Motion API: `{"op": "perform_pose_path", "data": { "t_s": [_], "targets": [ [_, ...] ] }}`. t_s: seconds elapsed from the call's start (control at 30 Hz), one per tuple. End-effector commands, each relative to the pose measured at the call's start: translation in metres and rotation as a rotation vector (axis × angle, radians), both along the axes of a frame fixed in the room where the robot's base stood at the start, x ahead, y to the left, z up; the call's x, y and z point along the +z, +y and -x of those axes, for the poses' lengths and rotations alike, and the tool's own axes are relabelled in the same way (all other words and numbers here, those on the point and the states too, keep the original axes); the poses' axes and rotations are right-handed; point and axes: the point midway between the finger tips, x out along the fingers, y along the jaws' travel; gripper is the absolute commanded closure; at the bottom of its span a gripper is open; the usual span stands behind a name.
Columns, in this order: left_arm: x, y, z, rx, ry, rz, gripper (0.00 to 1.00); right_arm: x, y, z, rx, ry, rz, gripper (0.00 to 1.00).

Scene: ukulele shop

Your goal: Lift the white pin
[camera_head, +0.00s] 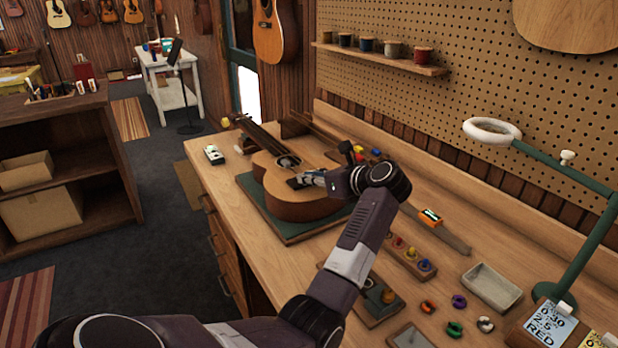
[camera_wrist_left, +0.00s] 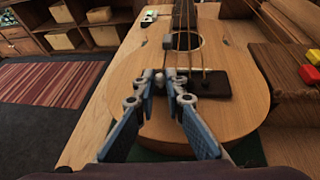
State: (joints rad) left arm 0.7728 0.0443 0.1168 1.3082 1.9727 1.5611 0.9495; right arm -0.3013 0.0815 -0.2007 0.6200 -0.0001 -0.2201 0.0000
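The ukulele (camera_head: 305,204) lies face up on a green mat (camera_head: 291,229) on the workbench. My left gripper (camera_head: 312,178) is over the lower body of the ukulele, by its dark bridge. In the left wrist view the two blue-padded fingers (camera_wrist_left: 166,84) come close together at their tips, left of the bridge (camera_wrist_left: 214,84). A small pale knob, likely the white pin (camera_wrist_left: 160,77), shows between the fingertips. I cannot tell whether the fingers touch it. My right gripper is not in view.
Colored pegs stand in a wooden block (camera_head: 412,257) right of my left arm. Loose colored rings, a grey tray (camera_head: 492,287) and a green lamp arm (camera_head: 567,175) are further right. Red and yellow blocks (camera_wrist_left: 312,66) lie beside the ukulele.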

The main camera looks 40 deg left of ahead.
Motion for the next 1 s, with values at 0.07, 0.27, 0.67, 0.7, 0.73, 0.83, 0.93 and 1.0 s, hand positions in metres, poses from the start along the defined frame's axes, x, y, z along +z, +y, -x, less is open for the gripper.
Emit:
{"op": "perform_pose_path", "data": {
  "t_s": [0.07, 0.27, 0.67, 0.7, 0.73, 0.83, 0.93, 1.0],
  "targets": [
    [0.0, 0.0, 0.0, 0.001, 0.0, 0.0, 1.0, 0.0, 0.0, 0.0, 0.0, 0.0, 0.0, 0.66],
    [0.0, 0.0, 0.0, 0.001, 0.0, 0.0, 1.0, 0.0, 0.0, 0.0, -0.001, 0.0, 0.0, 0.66],
    [0.02, -0.001, 0.0, 0.0, -0.001, 0.001, 1.0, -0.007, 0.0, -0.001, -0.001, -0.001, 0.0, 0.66],
    [0.021, 0.0, 0.0, 0.0, 0.0, -0.001, 1.0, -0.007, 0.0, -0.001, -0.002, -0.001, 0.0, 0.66],
    [0.021, 0.0, 0.0, 0.0, 0.0, -0.001, 1.0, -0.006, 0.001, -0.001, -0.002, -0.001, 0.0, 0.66],
    [0.022, 0.0, 0.0, 0.0, -0.001, -0.003, 1.0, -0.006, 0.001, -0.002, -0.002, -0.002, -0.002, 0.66],
    [0.023, 0.0, 0.0, 0.001, -0.002, -0.003, 0.84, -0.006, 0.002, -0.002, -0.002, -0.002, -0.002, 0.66],
    [0.022, 0.0, 0.0, 0.001, -0.002, -0.003, 0.76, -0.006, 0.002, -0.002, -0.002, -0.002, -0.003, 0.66]
  ]
}}
